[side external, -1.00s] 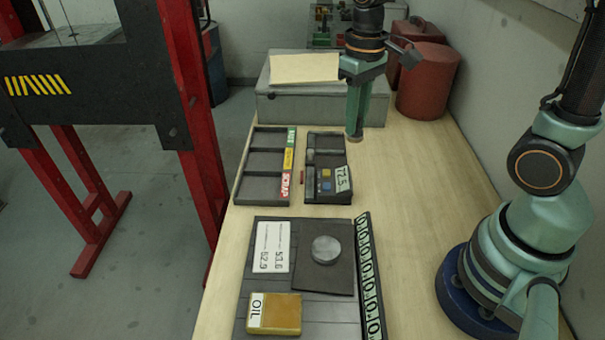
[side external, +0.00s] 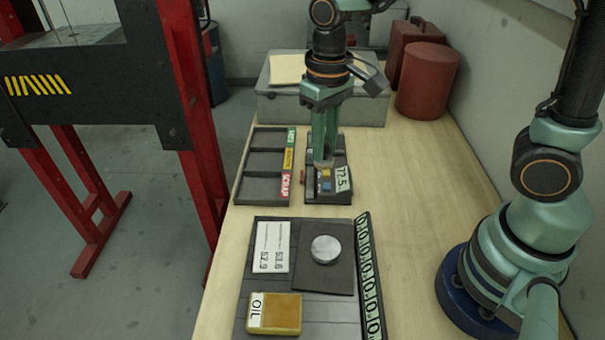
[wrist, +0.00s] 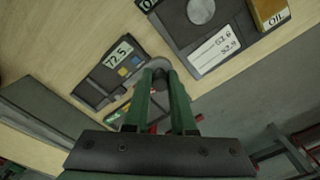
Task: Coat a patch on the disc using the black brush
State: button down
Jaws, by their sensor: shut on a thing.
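A round grey metal disc (side external: 326,249) lies on a dark square pad on the front tray; it also shows at the top of the wrist view (wrist: 201,11). I see no other brush. The thing is apart from the disc.
The labelled instrument (side external: 342,180) stands beside a compartment tray (side external: 264,165). A yellow OIL block (side external: 275,314) and a white number card (side external: 271,247) lie near the disc. Red canisters (side external: 428,83) stand behind.

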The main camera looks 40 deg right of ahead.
jog(key=s+a+f, duration=0.2)
jog(key=s+a, duration=0.4)
jog(key=a, duration=0.4)
jog(key=s+a+f, duration=0.2)
jog(key=s+a, duration=0.4)
jog(key=a, duration=0.4)
jog(key=shift+w+f, duration=0.15)
jog(key=shift+f, duration=1.3)
jog(key=shift+w+f, duration=0.1)
jog(key=shift+f, duration=1.3)
jog(key=shift+f, duration=0.6)
jog(key=shift+r, duration=0.15)
notch_tip(320, 180, up, 7)
